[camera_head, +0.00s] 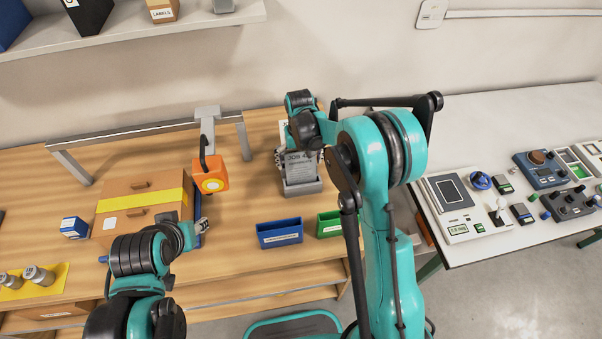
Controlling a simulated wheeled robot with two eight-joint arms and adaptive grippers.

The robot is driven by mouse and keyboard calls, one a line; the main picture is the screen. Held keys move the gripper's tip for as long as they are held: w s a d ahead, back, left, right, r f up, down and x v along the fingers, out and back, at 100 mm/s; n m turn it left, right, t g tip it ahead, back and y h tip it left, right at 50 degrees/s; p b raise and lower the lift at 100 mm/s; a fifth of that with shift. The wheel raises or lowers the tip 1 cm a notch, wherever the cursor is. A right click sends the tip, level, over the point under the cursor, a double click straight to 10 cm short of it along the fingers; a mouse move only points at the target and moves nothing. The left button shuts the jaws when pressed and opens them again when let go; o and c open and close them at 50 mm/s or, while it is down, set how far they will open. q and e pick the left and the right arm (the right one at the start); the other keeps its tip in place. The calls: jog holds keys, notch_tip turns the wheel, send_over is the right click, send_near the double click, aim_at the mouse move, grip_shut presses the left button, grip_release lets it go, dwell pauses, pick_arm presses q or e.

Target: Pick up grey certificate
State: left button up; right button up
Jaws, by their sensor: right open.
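The grey certificate (299,171) is a grey card with dark printing that begins "JOB". It stands upright in a grey holder (303,188) on the wooden table. My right gripper (285,157) is open at the certificate's upper part, below the dark wrist that hides its top. I cannot tell whether the fingers touch it. My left gripper (203,226) is low beside the right end of a cardboard box. It is small here, and its opening is unclear.
The cardboard box (120,207) with yellow tape stands at left. An orange hanging scale (210,178) hangs from a grey frame (150,130). Blue (280,233) and green (329,224) trays stand in front of the holder. A white table (480,130) with devices is at right.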

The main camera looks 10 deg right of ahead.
jog(key=c, duration=0.8)
